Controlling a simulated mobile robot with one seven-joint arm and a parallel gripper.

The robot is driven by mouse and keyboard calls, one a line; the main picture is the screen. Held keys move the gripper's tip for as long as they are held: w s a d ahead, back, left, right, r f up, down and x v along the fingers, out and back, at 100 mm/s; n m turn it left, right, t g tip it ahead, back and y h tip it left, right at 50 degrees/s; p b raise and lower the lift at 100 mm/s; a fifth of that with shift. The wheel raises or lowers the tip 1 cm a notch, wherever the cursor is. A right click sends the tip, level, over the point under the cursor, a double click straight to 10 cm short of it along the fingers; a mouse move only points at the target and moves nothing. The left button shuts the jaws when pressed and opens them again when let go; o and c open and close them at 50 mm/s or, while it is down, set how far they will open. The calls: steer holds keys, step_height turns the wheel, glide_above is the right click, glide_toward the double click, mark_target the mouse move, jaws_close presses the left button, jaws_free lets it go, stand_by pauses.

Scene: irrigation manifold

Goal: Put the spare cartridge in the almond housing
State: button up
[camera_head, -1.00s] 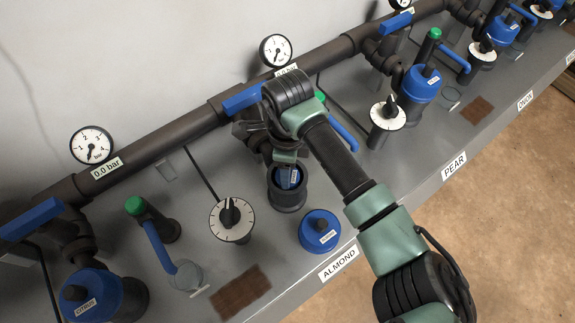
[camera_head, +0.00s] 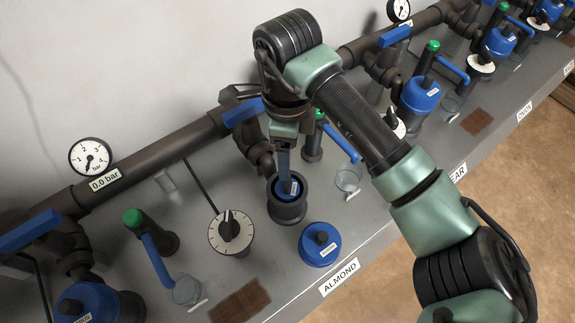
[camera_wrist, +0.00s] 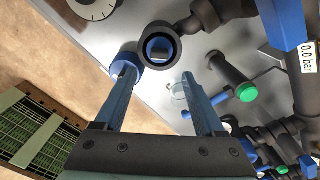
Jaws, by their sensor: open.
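The almond housing (camera_head: 287,213) is an open dark cup on the grey bench, behind the ALMOND label (camera_head: 338,277). A blue cartridge (camera_head: 291,187) with a small white label sits inside it, its top showing within the rim. In the wrist view the housing (camera_wrist: 143,46) is beyond the fingertips, with the blue cartridge (camera_wrist: 152,46) inside its ring. My gripper (camera_head: 283,152) is above the housing, pointing down. In the wrist view my gripper (camera_wrist: 158,72) is open, with nothing between its fingers. A blue cap (camera_head: 319,243) lies on the bench beside the housing.
A white dial (camera_head: 231,232) and a green-topped post with a blue lever (camera_head: 154,258) stand to the left. The pipe (camera_head: 150,155) with gauge and blue handles runs behind. Neighbouring stations stand at right. A dark mesh patch (camera_head: 240,302) lies near the front edge.

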steer(key=shift+r, duration=0.85)
